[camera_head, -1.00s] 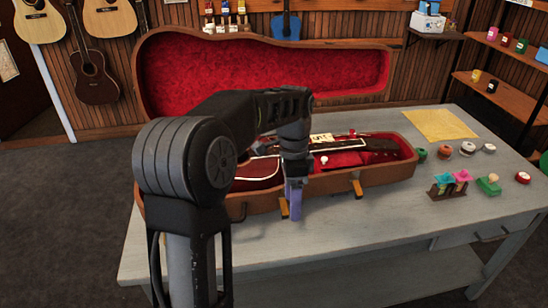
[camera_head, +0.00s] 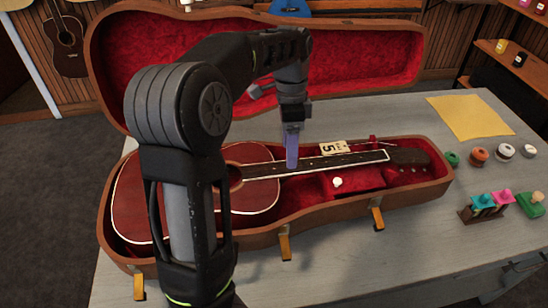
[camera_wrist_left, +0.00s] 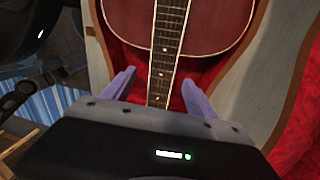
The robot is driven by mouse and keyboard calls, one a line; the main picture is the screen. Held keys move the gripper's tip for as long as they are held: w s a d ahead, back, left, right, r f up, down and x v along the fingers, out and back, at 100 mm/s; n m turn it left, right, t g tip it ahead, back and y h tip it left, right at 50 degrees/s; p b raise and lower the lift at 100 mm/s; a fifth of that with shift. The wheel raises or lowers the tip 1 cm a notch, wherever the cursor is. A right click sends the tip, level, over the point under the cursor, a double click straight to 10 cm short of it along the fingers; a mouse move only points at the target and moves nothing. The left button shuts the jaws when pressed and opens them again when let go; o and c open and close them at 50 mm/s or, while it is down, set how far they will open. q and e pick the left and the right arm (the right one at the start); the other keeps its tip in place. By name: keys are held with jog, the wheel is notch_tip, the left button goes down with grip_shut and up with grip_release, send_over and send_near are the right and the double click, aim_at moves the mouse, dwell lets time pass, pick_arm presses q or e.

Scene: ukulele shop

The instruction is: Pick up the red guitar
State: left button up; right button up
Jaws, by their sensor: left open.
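The red guitar (camera_head: 268,184) lies face up in the open, red-lined guitar case (camera_head: 330,215) on the grey table. Its neck runs to the right, with a paper tag marked 5 (camera_head: 333,147) beside it. My left gripper (camera_head: 292,165) points down at the neck near the body. In the left wrist view the open purple fingers (camera_wrist_left: 158,95) stand on either side of the guitar neck (camera_wrist_left: 166,58), with visible gaps. My left arm hides part of the guitar body in the head view. My right gripper is not in view.
The raised case lid (camera_head: 360,50) stands behind the guitar. Open orange latches (camera_head: 377,218) stick out along the case front. Right of the case are small round tins (camera_head: 478,155), colourful small items (camera_head: 482,205) and a yellow sheet (camera_head: 469,117).

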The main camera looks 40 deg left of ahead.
aim_at(289, 171)
pick_arm(q)
jog(key=shift+w+a+r, duration=0.1)
jog(key=shift+w+a, duration=0.05)
jog(key=shift+w, duration=0.1)
jog(key=shift+s, duration=0.1)
jog(key=shift+s+f, duration=0.15)
jog(key=shift+f, duration=1.1)
jog(key=shift+d, duration=0.2)
jog(key=shift+s+d+f+p, duration=0.15)
jog(key=shift+f+p, duration=0.1)
jog(key=shift+f, duration=1.05)
jog(key=shift+s+d+f+p, duration=0.15)
jog(key=shift+f+p, duration=0.1)
jog(key=shift+f, duration=1.05)
